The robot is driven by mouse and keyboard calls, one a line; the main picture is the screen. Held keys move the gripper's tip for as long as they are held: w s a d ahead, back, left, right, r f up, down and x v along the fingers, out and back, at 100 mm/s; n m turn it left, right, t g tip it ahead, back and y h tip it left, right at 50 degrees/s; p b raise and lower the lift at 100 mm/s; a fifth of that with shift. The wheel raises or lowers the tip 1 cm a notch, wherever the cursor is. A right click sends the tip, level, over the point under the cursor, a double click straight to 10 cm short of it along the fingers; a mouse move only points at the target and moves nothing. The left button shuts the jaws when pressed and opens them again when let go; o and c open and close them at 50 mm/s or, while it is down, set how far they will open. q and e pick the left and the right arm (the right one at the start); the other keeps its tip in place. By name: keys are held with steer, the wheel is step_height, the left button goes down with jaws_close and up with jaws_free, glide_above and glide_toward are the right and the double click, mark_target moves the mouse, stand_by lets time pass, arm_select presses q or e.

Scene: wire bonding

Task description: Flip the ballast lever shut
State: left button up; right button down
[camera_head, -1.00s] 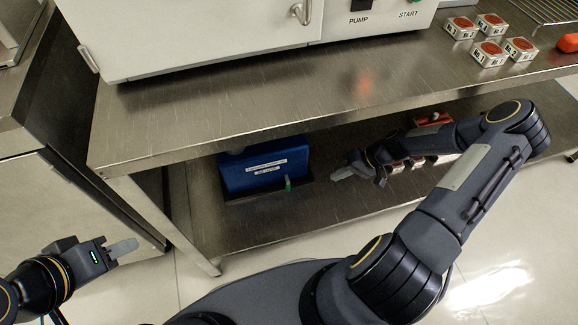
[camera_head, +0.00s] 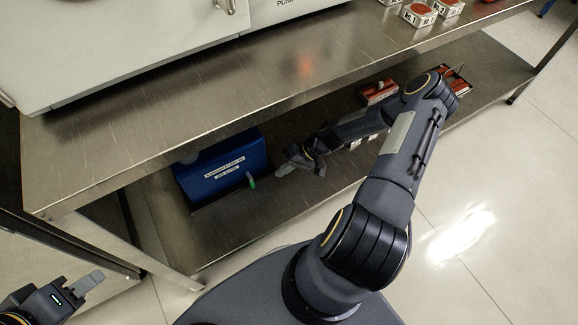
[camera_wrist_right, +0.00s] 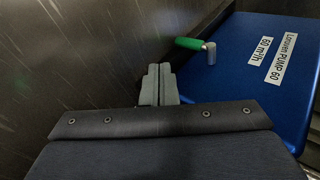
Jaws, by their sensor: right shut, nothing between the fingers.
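The ballast lever (camera_head: 251,181) is a small green handle on the front of a blue pump (camera_head: 222,169), which stands on the lower shelf. In the right wrist view the lever (camera_wrist_right: 189,43) has a green grip pointing left and a metal pivot on its right end, by the white labels of the pump (camera_wrist_right: 225,85). My right gripper (camera_head: 283,170) is shut and empty, to the right of the lever. In the right wrist view its fingertips (camera_wrist_right: 158,68) are together just below and left of the green grip; I see no clear contact. My left gripper (camera_head: 92,279) is at the lower left, away from the pump.
The upper steel bench (camera_head: 150,130) overhangs the lower shelf (camera_head: 225,235). Red-and-white boxes (camera_head: 380,92) lie on the shelf behind my right arm. Labelled small boxes (camera_head: 419,14) and a white machine (camera_head: 120,40) stand on the bench. The shelf front near the pump is clear.

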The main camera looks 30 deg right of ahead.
mark_target(262, 186)
steer(key=b+x, duration=0.1)
steer(key=x, duration=0.3)
steer(key=shift+f, duration=0.15)
steer(key=shift+w+a+b, duration=0.15)
steer(key=shift+w+a, duration=0.05)
steer(key=shift+a, duration=0.4)
steer(key=shift+w+a+b, duration=0.15)
steer(key=shift+w+a, duration=0.05)
steer(key=shift+a, duration=0.4)
steer(key=shift+w+a, duration=0.25)
steer(key=shift+a, duration=0.45)
steer(key=f+y+b, duration=0.1)
steer(key=y+b, duration=0.1)
steer(key=b, duration=0.2)
steer(key=shift+a+f, duration=0.15)
steer(key=shift+a, duration=0.05)
steer(key=shift+a+y+b, duration=0.2)
steer(key=shift+y+b, duration=0.3)
steer(key=shift+r, duration=0.35)
